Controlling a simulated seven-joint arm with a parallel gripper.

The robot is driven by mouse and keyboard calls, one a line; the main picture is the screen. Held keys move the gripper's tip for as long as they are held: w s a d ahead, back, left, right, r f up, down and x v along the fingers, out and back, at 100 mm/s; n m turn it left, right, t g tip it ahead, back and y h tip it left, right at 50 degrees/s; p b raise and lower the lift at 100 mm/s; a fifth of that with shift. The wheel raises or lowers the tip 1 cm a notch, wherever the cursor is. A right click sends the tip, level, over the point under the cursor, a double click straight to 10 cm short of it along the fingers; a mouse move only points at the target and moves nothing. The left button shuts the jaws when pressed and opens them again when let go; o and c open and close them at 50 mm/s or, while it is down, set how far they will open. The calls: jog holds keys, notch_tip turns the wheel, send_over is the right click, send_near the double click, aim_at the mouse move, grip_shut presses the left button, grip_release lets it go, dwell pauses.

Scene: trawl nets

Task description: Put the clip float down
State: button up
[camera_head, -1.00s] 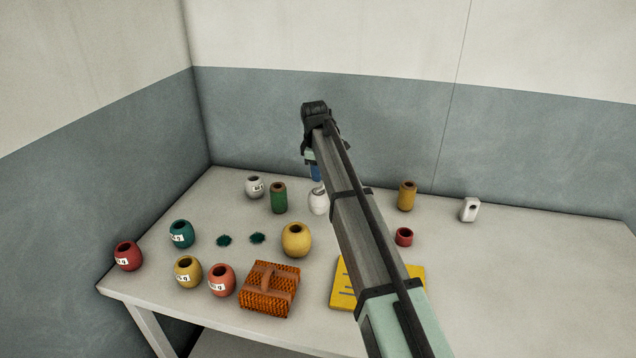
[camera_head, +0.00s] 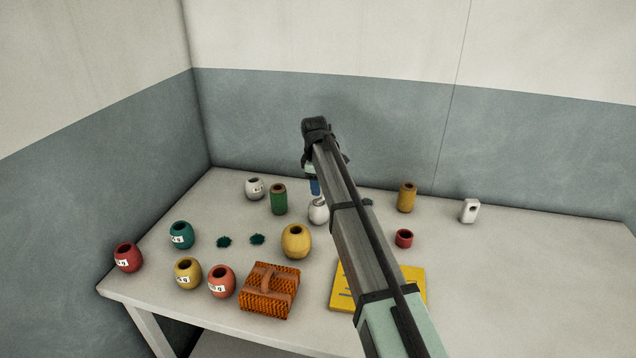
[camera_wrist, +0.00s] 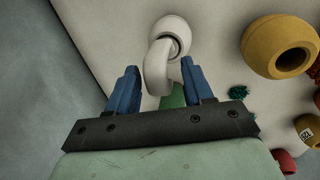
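The clip float is white and rounded, with a curved clip. In the head view the clip float (camera_head: 317,212) shows just below my gripper (camera_head: 315,187), partly hidden by my arm. In the wrist view the float (camera_wrist: 158,65) has its curved clip between the two blue fingers of my gripper (camera_wrist: 160,68). The fingers stand apart, with a gap clearly visible on the clip's right side and the left finger very close to it. The float appears at or near the tabletop; its underside contact is not clear.
A green cylinder (camera_head: 279,200) and a white float (camera_head: 255,188) stand left of it. A yellow float (camera_head: 296,242) is in front. The table (camera_head: 530,265) has free room at right.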

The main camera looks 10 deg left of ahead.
jog(key=shift+o, duration=0.3)
jog(key=shift+r, duration=0.1)
notch_tip(320, 180, up, 12)
jog(key=s, duration=0.2)
